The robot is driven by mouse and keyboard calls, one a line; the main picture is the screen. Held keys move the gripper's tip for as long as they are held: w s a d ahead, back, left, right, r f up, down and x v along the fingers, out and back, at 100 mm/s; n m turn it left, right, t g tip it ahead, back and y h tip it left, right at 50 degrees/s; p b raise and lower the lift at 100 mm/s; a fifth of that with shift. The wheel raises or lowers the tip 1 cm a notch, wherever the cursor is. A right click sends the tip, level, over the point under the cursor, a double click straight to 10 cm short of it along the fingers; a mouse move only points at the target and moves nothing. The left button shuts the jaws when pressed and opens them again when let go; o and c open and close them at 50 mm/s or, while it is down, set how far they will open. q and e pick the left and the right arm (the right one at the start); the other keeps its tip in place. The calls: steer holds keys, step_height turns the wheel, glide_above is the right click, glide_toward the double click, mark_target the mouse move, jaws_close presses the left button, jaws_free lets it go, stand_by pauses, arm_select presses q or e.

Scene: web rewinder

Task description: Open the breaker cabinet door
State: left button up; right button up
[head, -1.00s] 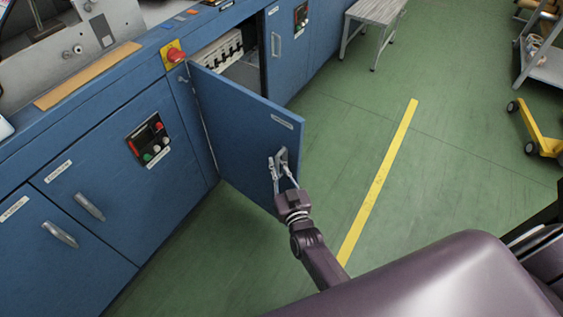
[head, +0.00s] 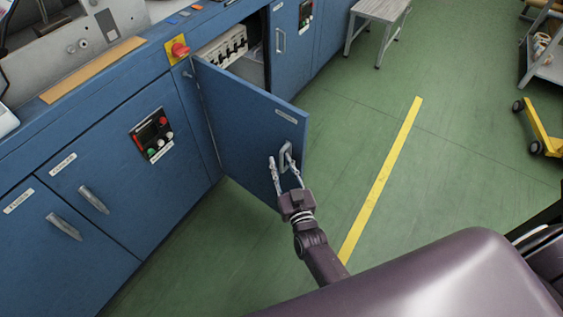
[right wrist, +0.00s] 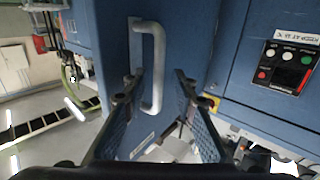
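The blue breaker cabinet door (head: 245,125) stands swung well out from the cabinet. White breakers (head: 224,46) show in the opening behind it. Its grey handle (head: 286,154) is near the free edge. My right gripper (head: 284,171) is at the handle with its fingers spread. In the right wrist view the handle (right wrist: 156,65) stands between the two open fingertips (right wrist: 157,87), closer to the left one; I cannot tell whether either touches it. My left gripper is not in view.
A red knob on a yellow plate (head: 178,49) is beside the hinge. A control panel (head: 152,135) and other handled doors are at left. A grey bench (head: 382,10) stands at the back. Green floor (head: 340,130) with a yellow line is clear right of the door.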

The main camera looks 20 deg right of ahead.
steer(key=s, duration=1.1)
steer(key=shift+s+a, duration=0.15)
